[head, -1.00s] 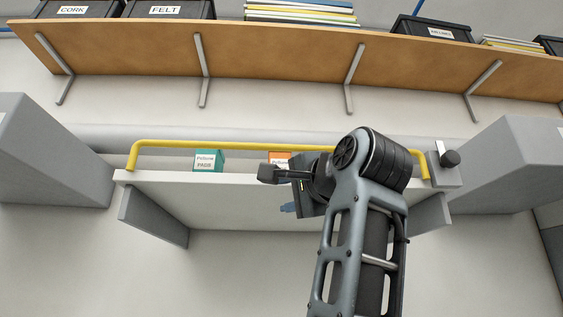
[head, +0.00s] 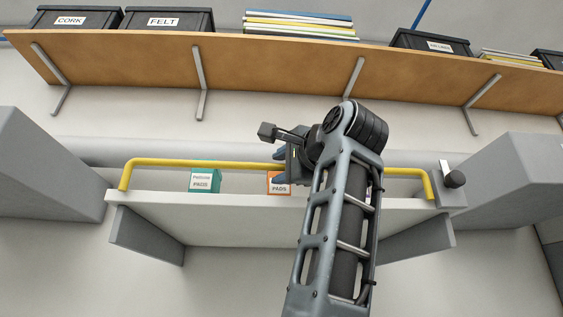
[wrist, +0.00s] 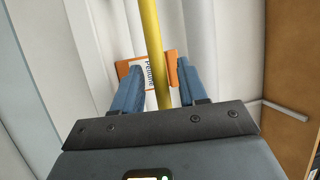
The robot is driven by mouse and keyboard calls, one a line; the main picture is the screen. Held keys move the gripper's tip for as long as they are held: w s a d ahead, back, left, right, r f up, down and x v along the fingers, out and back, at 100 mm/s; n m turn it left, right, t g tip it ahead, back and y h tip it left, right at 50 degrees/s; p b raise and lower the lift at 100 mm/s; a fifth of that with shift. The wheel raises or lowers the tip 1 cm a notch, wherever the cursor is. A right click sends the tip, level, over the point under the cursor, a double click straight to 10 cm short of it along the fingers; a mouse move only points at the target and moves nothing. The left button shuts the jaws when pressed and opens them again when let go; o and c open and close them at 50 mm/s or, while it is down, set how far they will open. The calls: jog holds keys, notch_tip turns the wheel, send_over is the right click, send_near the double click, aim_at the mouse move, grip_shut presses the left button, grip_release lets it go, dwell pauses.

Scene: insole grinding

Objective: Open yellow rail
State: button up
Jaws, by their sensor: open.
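The yellow rail (head: 225,164) runs along the front of a light grey shelf (head: 215,204), bent down at both ends. My gripper (head: 277,168) is at the rail near its middle, and my arm hides the part to the right of it. In the wrist view the yellow rail (wrist: 152,45) passes between the two blue fingers of my gripper (wrist: 158,82). The fingers are open, one on each side of the rail, with gaps visible.
An orange box (head: 277,184) stands behind the rail by my gripper, and a teal box (head: 204,180) stands further left. A grey block with a black knob (head: 454,179) is at the rail's right end. A wooden shelf (head: 280,65) with bins hangs above.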

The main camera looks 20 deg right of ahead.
jog(key=shift+w, duration=0.35)
grip_shut()
dwell(0.4)
